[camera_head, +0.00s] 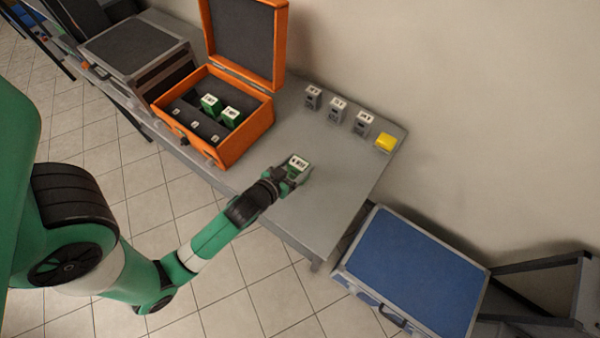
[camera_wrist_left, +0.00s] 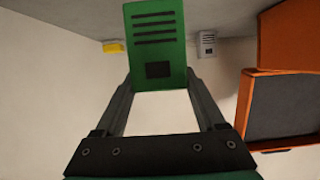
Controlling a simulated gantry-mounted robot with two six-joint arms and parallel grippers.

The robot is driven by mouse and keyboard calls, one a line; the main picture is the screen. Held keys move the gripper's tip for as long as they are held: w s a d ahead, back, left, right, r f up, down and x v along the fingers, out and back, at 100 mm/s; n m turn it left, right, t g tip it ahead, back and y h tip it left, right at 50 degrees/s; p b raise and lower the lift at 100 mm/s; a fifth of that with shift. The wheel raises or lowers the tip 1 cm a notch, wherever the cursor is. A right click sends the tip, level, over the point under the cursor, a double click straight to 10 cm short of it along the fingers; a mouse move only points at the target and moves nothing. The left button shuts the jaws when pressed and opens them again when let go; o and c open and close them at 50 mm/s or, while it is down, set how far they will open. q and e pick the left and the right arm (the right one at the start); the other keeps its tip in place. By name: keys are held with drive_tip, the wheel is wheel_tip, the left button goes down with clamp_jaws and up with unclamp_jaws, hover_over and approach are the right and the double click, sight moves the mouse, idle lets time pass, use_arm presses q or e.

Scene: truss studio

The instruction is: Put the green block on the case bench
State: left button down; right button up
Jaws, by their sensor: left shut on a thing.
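My left gripper (camera_head: 290,175) is shut on a green block (camera_head: 298,162) with a pale top. It is over the front part of the grey case bench (camera_head: 325,200), right of the orange case. In the left wrist view the green block (camera_wrist_left: 158,40) is between the two fingertips (camera_wrist_left: 158,78), its slotted face toward the camera. My right gripper is not in view.
An open orange case (camera_head: 235,150) holds two more green blocks (camera_head: 210,103) (camera_head: 230,116). Several grey blocks (camera_head: 337,110) and a yellow block (camera_head: 385,142) stand along the back of the bench. A blue-topped case (camera_head: 415,270) is beyond its right end. The bench around my gripper is clear.

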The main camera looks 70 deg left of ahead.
sight(295, 174)
use_arm(q)
drive_tip(key=shift+w+f+b, duration=0.2)
drive_tip(key=shift+f+b, duration=0.3)
drive_tip(key=shift+f, duration=0.45)
drive_tip(key=shift+w+f+b, duration=0.2)
drive_tip(key=shift+f+b, duration=0.25)
drive_tip(key=shift+f, duration=0.5)
drive_tip(key=shift+f, duration=0.1)
unclamp_jaws()
drive_tip(key=shift+r, duration=0.2)
drive_tip(key=v, duration=1.2)
